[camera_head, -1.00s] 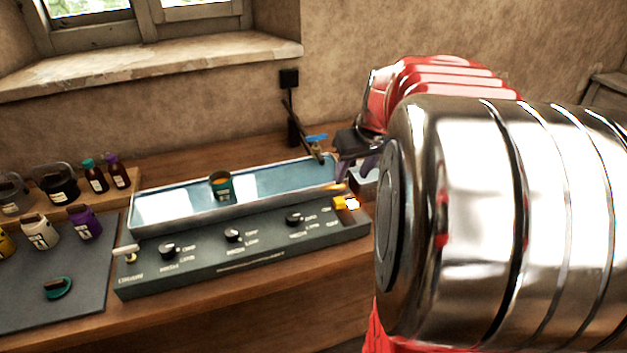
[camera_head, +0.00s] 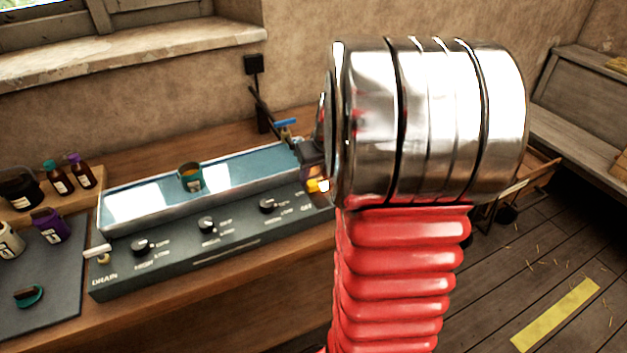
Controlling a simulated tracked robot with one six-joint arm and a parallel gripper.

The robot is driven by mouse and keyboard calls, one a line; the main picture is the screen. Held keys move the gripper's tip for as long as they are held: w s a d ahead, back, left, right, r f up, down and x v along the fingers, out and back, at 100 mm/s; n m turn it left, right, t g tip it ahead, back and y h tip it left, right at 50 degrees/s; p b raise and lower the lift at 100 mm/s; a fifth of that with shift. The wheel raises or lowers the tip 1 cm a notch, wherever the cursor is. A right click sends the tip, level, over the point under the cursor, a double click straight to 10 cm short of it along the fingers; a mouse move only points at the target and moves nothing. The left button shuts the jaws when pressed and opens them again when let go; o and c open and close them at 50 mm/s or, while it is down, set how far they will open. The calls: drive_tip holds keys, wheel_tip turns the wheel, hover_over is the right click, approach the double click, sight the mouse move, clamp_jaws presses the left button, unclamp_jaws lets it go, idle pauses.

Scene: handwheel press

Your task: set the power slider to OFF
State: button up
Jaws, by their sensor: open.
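The power slider (camera_head: 317,185), a small yellow-orange block, sits at the right end of the dark control panel (camera_head: 215,255). My gripper (camera_head: 312,154) shows only as a dark piece just above and behind the slider. Most of it is hidden behind my large metal arm link. It is open, with nothing seen in it. Whether it touches the slider cannot be told.
Behind is a metal trough (camera_head: 120,222) holding a teal jar (camera_head: 190,177). A blue-handled tap (camera_head: 285,125) stands near my gripper. Bottles and a dark mat (camera_head: 60,285) lie left.

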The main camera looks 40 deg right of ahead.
sight(312, 183)
drive_tip(key=shift+x, duration=1.9)
drive_tip(key=shift+c, duration=0.2)
clamp_jaws()
